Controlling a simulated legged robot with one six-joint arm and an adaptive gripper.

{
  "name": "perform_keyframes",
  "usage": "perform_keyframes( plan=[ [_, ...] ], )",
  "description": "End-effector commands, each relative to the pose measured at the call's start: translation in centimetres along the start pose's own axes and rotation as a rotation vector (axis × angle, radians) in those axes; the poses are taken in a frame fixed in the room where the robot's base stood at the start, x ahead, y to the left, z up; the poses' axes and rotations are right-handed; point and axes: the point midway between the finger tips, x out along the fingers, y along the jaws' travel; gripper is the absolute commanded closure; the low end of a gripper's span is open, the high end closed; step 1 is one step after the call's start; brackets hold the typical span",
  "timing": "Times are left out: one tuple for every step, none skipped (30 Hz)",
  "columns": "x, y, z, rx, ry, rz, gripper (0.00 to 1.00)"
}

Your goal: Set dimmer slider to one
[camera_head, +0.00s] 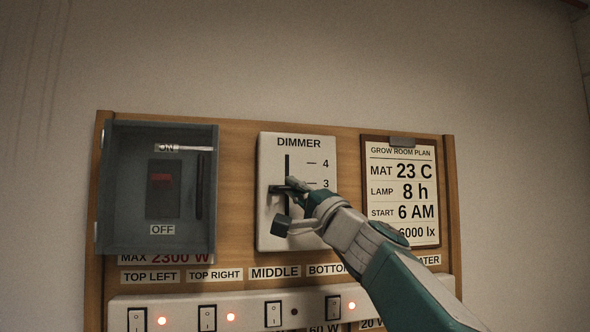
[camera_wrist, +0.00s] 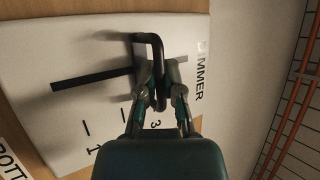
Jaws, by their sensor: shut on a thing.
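The dimmer (camera_head: 268,160) is a white panel with a vertical black slot and a scale on its right; 4 and 3 are readable in the head view, while my gripper hides the lower part. Its black slider handle (camera_head: 280,189) stands out from the slot at about the height of the 3 mark. My gripper (camera_head: 290,208) is at the handle, reaching in from the lower right. In the wrist view, my gripper (camera_wrist: 161,80) is shut on the bent black handle (camera_wrist: 153,44). The slot runs left from it across the panel (camera_wrist: 65,55), towards the 1.
Left of the dimmer is a grey switch box (camera_head: 120,190) marked ON and OFF. On the right hangs a grow room plan (camera_head: 400,180), partly behind my arm. Below is a row of white rocker switches (camera_head: 208,318) with red lights. Open wall lies above the wooden board (camera_head: 235,200).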

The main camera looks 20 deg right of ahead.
Motion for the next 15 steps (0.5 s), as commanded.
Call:
perform_keyframes(
  plan=[
    [-0.4, 0.9, 0.3, 0.004, -0.003, 0.003, 1.0],
    [-0.7, 1.3, 0.4, 0.004, -0.003, 0.002, 1.0],
    [-1.0, 1.9, 0.6, 0.003, -0.003, 0.003, 1.0],
    [-1.3, 2.3, 0.7, 0.005, -0.002, 0.003, 1.0],
    [-1.5, 2.8, 0.8, 0.003, -0.003, 0.003, 1.0],
    [-1.9, 3.3, 1.0, 0.003, -0.003, 0.002, 1.0],
    [-2.1, 3.8, 1.1, 0.003, -0.003, 0.002, 1.0],
    [-2.3, 4.2, 1.2, 0.004, -0.002, 0.002, 1.0],
    [-2.6, 4.7, 1.3, 0.002, -0.003, 0.002, 1.0],
    [-2.8, 5.1, 1.4, 0.004, -0.003, 0.001, 1.0],
    [-3.0, 5.3, 1.5, 0.002, -0.003, 0.001, 1.0],
    [-3.2, 5.7, 1.6, 0.002, -0.002, 0.001, 1.0],
    [-3.3, 5.8, 1.6, 0.001, -0.002, 0.0, 1.0],
    [-3.4, 6.0, 1.7, 0.0, -0.002, -0.001, 1.0],
    [-3.5, 6.1, 1.7, 0.0, -0.002, -0.001, 1.0]
  ],
)
